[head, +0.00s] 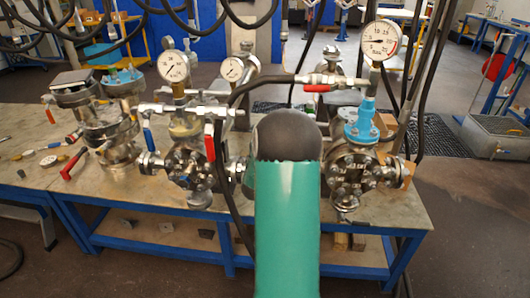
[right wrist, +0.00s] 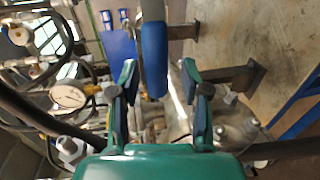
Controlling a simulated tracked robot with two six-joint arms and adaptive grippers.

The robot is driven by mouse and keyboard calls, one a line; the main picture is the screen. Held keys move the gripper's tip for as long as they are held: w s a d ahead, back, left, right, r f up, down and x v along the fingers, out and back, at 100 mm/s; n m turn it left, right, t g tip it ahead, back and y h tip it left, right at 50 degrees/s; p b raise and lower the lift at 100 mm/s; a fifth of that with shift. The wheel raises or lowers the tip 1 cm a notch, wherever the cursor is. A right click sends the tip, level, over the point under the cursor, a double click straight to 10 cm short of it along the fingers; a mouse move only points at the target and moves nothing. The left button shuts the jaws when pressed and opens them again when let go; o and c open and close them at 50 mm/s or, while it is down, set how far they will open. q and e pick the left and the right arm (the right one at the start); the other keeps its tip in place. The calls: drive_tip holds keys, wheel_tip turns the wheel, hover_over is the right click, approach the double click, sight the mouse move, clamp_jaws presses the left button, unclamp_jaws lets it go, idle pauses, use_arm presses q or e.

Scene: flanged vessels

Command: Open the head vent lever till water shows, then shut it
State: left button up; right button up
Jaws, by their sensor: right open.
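My right gripper (right wrist: 158,70) is open in the right wrist view, its two fingers wide apart. A blue lever handle (right wrist: 153,45) reaches down between the fingertips, with a gap on each side. The head view shows several valve levers: a blue one (head: 149,138), a red one (head: 209,141) beside it, a red one (head: 316,88) at the upper hose and a red one (head: 72,165) at the left vessel. I cannot tell which is the head vent lever. My green arm hides part of the vessels, and my grippers do not show in the head view. I see no water.
The flanged vessels (head: 188,165) stand on a blue-framed bench (head: 110,211). Pressure gauges (head: 173,66) and (head: 381,40) rise above them. Black hoses (head: 228,150) loop close around the fittings. The bench's left end holds small loose parts.

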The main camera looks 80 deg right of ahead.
drive_tip(key=a+r, duration=0.2)
drive_tip(key=a, duration=0.9)
drive_tip(key=shift+a, duration=0.3)
drive_tip(key=shift+r, duration=0.1)
